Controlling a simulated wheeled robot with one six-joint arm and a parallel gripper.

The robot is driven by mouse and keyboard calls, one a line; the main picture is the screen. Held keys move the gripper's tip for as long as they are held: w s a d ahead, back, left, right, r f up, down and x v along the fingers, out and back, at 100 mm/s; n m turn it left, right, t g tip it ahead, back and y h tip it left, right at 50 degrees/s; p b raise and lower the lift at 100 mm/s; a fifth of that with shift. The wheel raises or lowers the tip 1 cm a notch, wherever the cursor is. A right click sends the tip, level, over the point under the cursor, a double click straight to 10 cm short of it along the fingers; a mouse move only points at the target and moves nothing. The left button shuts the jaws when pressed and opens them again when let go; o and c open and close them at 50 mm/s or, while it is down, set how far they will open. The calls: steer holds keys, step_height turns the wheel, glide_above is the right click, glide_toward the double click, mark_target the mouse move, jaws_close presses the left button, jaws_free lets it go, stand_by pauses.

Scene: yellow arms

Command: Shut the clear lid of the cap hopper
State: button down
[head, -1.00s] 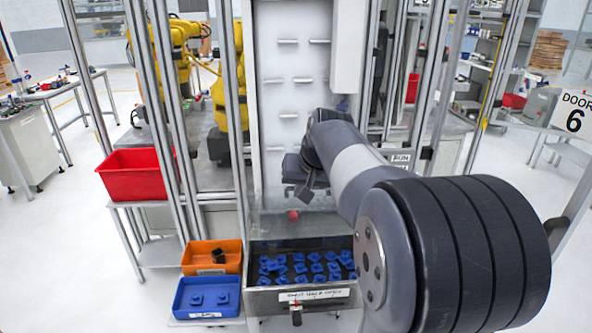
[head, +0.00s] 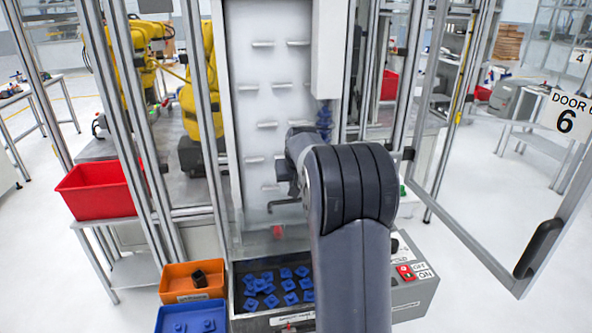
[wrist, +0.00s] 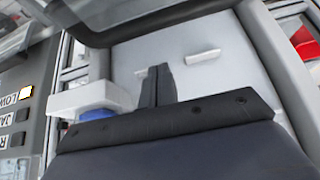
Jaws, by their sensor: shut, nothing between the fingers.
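The cap hopper (head: 236,300) is a dark metal bin at the bottom centre of the head view, with several blue caps (head: 268,285) inside. Its clear lid (head: 255,240) stands raised at the back of the bin and is hard to make out; a red knob (head: 277,232) shows on it. My gripper (head: 284,205) is above and just behind the red knob, in front of the white panel. In the wrist view my shut fingers (wrist: 157,84) point toward that panel with nothing between them. Whether they touch the lid, I cannot tell. My arm hides the hopper's right part.
An orange bin (head: 185,294) and a blue bin (head: 170,320) sit left of the hopper, and a red bin (head: 100,190) farther left. A switch box (head: 412,290) is at the right. A framed door (head: 540,250) stands open at the right. Metal posts flank the white panel.

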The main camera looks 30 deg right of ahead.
steer(key=shift+s+a+f, duration=0.1)
steer(key=shift+s+a, duration=0.1)
steer(key=shift+s, duration=0.45)
steer(key=shift+s+a+f, duration=0.1)
steer(key=shift+s+a, duration=0.1)
steer(key=shift+s, duration=0.45)
steer(key=shift+s+a, duration=0.2)
steer(key=shift+s, duration=0.45)
steer(key=shift+f, duration=0.15)
